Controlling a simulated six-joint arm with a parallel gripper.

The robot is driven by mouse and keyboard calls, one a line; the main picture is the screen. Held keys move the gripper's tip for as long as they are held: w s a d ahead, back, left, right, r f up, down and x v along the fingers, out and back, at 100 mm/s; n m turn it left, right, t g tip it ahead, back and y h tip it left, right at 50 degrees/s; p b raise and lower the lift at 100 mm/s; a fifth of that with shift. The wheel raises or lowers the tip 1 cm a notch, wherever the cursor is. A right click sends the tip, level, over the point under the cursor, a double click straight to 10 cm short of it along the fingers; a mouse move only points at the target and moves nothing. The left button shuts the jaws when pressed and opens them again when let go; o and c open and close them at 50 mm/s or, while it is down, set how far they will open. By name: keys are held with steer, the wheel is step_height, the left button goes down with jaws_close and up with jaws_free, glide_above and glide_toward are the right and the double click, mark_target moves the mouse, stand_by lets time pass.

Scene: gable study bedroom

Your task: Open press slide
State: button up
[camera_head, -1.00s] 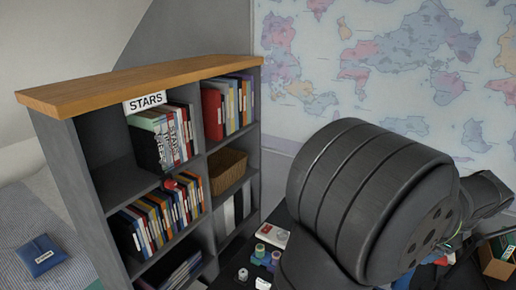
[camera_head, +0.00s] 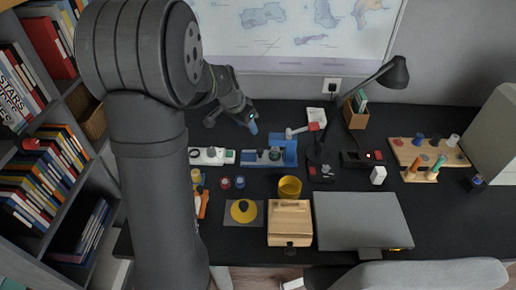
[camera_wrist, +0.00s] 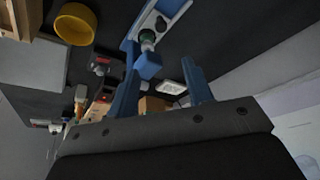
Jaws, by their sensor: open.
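A slide cannot be told apart for sure. My gripper (camera_head: 252,127) is just up and left of the device, with blue fingers, and looks empty. In the wrist view my gripper (camera_wrist: 162,88) is open, its fingers well apart. Blue-edged parts (camera_wrist: 176,8) and a blue block (camera_wrist: 148,66) show beyond the fingers. Whether a finger touches the block cannot be told.
A white power strip (camera_head: 212,157) lies left of the device. A yellow cup (camera_head: 290,187), wooden box (camera_head: 290,222) and grey laptop (camera_head: 362,220) are in front. A black lamp (camera_head: 393,73) and wooden rack (camera_head: 428,158) stand right. A bookshelf (camera_head: 60,85) is at left.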

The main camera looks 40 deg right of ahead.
mark_target(260, 151)
steer(key=x, duration=1.7)
steer(key=shift+f, duration=0.25)
